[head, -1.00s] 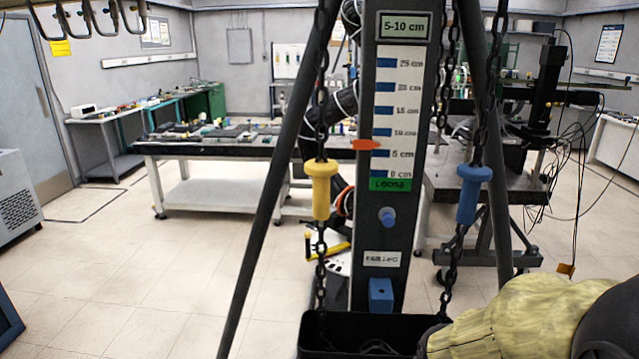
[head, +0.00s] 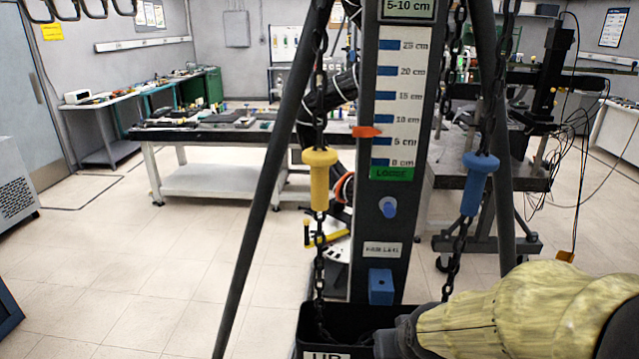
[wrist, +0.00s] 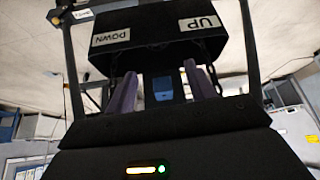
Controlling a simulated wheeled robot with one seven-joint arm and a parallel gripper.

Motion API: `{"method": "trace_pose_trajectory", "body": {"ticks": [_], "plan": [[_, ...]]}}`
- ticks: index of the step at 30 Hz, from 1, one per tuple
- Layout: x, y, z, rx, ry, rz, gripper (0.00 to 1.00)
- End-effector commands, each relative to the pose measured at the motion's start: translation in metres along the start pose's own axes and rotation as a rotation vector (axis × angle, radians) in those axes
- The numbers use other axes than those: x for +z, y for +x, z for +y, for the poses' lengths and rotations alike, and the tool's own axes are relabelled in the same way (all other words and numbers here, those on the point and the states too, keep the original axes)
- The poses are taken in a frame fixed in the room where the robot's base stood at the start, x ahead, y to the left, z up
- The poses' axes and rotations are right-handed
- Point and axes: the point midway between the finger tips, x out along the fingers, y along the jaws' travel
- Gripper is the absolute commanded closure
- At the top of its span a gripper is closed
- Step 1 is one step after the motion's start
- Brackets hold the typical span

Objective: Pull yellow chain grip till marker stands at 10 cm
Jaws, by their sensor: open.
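The yellow chain grip (head: 319,180) hangs on a dark chain left of the upright scale (head: 402,95) in the head view. The orange marker (head: 367,132) points at the scale between 5 cm and 10 cm. A green plate (head: 391,173) below it seems to read LOOSE. A blue grip (head: 474,185) hangs on the right chain. My gripper (wrist: 163,88) is open and empty in the wrist view, its two purplish fingers apart. In the head view my arm end is low at the right, below the yellow grip and apart from it; the fingers cannot be made out.
A black box (head: 312,330) stands at the column's foot; its UP and DOWN labels show in the wrist view (wrist: 160,35). Slanted dark legs (head: 262,200) flank the column. A blue block (head: 381,287) sits low on it. Open floor (head: 150,270) lies at left.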

Motion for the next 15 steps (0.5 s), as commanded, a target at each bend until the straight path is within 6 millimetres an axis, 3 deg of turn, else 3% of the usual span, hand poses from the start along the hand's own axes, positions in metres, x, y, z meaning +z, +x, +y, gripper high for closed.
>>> {"method": "trace_pose_trajectory", "body": {"ticks": [5,9,15], "plan": [[-0.073,-0.036,-0.040,-0.060,-0.074,0.375,0.45],[-0.120,-0.084,-0.071,-0.113,-0.110,0.672,0.45],[-0.157,-0.150,-0.098,-0.171,-0.119,0.985,0.45]]}}
